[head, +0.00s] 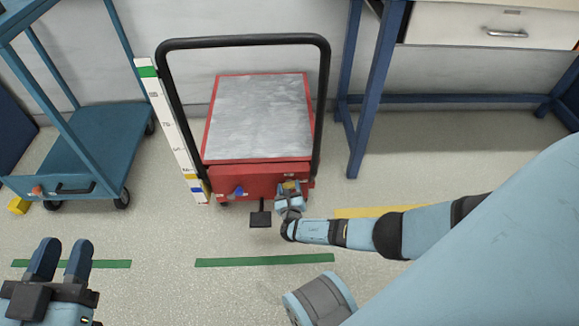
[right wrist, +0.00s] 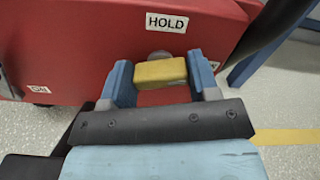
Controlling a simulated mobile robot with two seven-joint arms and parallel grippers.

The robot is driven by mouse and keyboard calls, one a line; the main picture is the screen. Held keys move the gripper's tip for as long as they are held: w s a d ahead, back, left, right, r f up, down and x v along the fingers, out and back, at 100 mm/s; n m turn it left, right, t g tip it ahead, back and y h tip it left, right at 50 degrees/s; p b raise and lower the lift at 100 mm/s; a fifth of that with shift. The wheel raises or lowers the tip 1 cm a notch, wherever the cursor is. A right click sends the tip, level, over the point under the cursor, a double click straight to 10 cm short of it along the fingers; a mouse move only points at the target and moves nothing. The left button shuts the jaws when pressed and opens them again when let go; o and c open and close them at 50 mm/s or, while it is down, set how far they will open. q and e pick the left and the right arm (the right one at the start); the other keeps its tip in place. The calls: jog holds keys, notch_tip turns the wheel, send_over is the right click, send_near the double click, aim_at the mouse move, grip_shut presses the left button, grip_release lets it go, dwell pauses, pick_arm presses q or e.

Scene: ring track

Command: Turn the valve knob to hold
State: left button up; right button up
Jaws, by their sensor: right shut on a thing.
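The valve knob (right wrist: 160,72) is a yellow block on the red front of the cart (head: 240,183). It also shows small and partly covered in the head view (head: 290,185). In the right wrist view its long side lies level across the picture, below a white HOLD label (right wrist: 167,22). My right gripper (right wrist: 163,82) is shut on the knob, with one blue finger at each end. In the head view my right gripper (head: 289,194) is at the cart's front, right of centre. My left gripper (head: 64,252) is open and empty at the lower left, away from the cart.
A blue part (head: 239,191) is on the cart front, left of the knob. A black pedal (head: 260,219) sticks out below. A blue trolley (head: 85,150) stands left and a workbench (head: 480,27) right. A striped measuring post (head: 172,130) stands beside the cart.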

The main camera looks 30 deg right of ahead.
jog(key=n, duration=0.2)
jog(key=shift+w+n, duration=0.1)
jog(key=shift+n, duration=0.3)
jog(key=n+p, duration=0.1)
jog(key=n, duration=0.3)
jog(key=shift+a+n, duration=0.1)
jog(key=shift+n, duration=1.1)
jog(key=n+p, duration=0.1)
jog(key=n, duration=0.2)
jog(key=shift+f+n, duration=0.15)
jog(key=shift+n, duration=0.25)
pick_arm(q)
jog(key=shift+s+d+f+n+g, duration=0.3)
jog(key=shift+s+n+g, duration=0.15)
jog(key=shift+n, duration=0.35)
pick_arm(e)
jog(key=shift+n, duration=0.6)
pick_arm(q)
jog(key=shift+s+f, duration=0.1)
jog(key=shift+s, duration=0.05)
pick_arm(e)
jog(key=o, duration=0.9)
pick_arm(q)
jog(key=shift+w+r, duration=0.2)
jog(key=shift+r, duration=0.1)
